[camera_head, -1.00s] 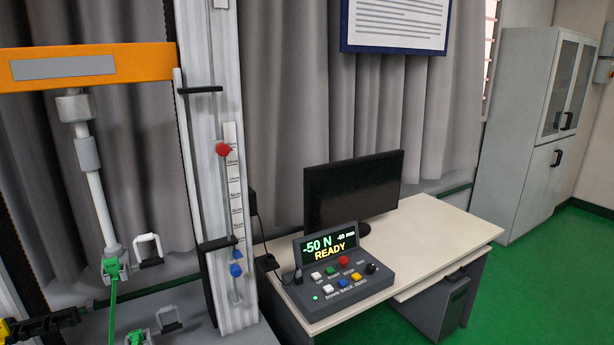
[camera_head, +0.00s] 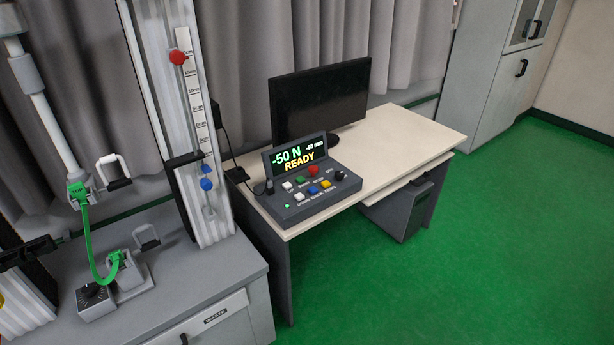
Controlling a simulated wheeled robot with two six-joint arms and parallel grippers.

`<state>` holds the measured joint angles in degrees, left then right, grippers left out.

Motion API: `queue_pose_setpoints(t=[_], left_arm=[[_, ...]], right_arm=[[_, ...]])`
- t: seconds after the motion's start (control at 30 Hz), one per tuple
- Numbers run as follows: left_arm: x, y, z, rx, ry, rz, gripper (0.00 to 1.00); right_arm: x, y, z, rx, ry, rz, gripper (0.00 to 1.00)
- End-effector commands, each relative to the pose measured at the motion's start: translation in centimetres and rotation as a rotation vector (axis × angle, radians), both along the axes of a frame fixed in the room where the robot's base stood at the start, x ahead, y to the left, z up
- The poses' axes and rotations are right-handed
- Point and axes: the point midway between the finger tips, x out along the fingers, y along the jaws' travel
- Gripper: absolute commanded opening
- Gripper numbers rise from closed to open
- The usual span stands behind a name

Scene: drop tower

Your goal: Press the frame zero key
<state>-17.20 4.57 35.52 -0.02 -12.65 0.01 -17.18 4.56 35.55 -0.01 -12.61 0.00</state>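The control box (camera_head: 290,212) stands on the desk, with a lit display (camera_head: 298,156) reading "-50 N", a smaller mm value that looks like -60, and "READY". Its front row has a white key (camera_head: 299,197), a blue key (camera_head: 312,190) and a yellow key (camera_head: 326,184); the label by the yellow key appears to read ZERO. Behind them are another white key (camera_head: 287,186), a green key (camera_head: 300,180) and a red button (camera_head: 314,170). A black knob (camera_head: 339,175) is at the right. Neither gripper shows, and nothing covers the keys.
A black monitor (camera_head: 320,100) stands behind the box on the desk (camera_head: 405,135). Green floor (camera_head: 420,290) is clear at right.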

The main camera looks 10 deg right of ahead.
Motion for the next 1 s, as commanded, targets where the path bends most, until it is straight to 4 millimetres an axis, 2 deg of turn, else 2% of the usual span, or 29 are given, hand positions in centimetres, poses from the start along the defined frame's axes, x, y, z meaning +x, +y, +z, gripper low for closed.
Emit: queue_pose_setpoints(t=[0.33, 0.5, 0.53, 1.0], left_arm=[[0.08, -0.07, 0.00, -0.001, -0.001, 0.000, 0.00], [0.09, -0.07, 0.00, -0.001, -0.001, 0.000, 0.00], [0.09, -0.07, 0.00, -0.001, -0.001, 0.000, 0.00], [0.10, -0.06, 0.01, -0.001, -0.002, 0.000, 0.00]], right_arm=[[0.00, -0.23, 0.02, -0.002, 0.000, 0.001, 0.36], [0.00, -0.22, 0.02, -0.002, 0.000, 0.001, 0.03], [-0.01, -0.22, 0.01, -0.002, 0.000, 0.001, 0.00], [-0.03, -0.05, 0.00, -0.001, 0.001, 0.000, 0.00]])
